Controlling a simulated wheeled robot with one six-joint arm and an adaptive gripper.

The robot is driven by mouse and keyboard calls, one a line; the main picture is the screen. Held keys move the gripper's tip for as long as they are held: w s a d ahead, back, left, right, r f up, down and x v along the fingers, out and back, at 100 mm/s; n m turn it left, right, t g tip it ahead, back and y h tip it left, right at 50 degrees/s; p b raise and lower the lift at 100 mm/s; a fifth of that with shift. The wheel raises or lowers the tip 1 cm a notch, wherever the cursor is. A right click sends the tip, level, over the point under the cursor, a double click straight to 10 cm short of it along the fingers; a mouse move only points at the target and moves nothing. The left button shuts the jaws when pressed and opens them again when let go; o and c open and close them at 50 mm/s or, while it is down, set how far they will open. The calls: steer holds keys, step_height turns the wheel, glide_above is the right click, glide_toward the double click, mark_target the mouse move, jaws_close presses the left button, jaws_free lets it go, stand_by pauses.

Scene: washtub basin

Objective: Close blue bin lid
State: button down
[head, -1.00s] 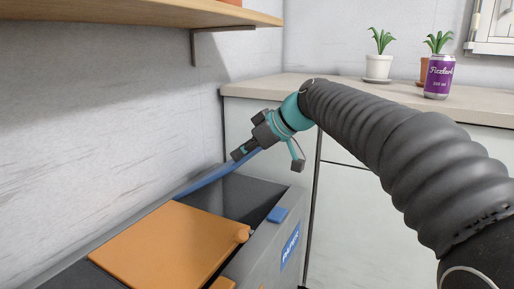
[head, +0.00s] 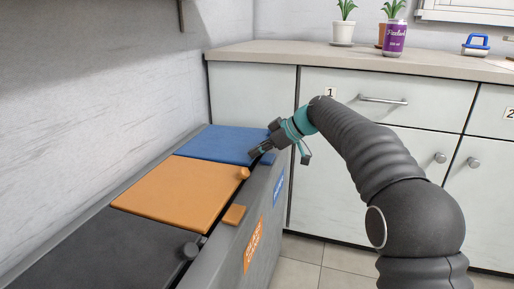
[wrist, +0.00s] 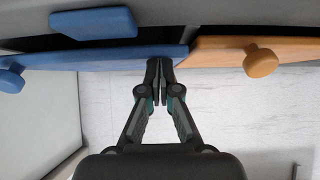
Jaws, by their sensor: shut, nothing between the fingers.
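The blue lid (head: 222,143) lies flat over the far compartment of the grey bin, level with the orange lid in the head view. It also shows in the wrist view (wrist: 110,60), nearly edge-on, with its round blue knob (wrist: 9,82) at the left. My gripper (head: 256,154) is at the lid's front right, close to the bin's front rim. Its fingertips are together and empty (wrist: 165,66), overlapping the blue lid's edge near the orange lid in the wrist view. I cannot tell whether they touch it.
The orange lid (head: 180,190) and a dark grey lid (head: 100,250) lie flat on the nearer compartments. The bin's front has a blue tab (wrist: 92,23) and an orange tab (head: 234,215). A wall runs along the left; cabinets (head: 370,150) stand behind. Floor is free at front right.

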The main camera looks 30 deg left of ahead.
steer(key=shift+w+d+f, duration=0.15)
steer(key=shift+w+d, duration=0.05)
stand_by(0.3)
steer(key=shift+d, duration=0.1)
steer(key=shift+d+f+b, duration=0.2)
steer(key=shift+b, duration=0.2)
steer(key=w+d+f+b, duration=0.1)
steer(key=w+d+f, duration=0.1)
steer(key=d, duration=0.6)
steer(key=shift+d+f, duration=0.35)
steer(key=shift+w, duration=0.1)
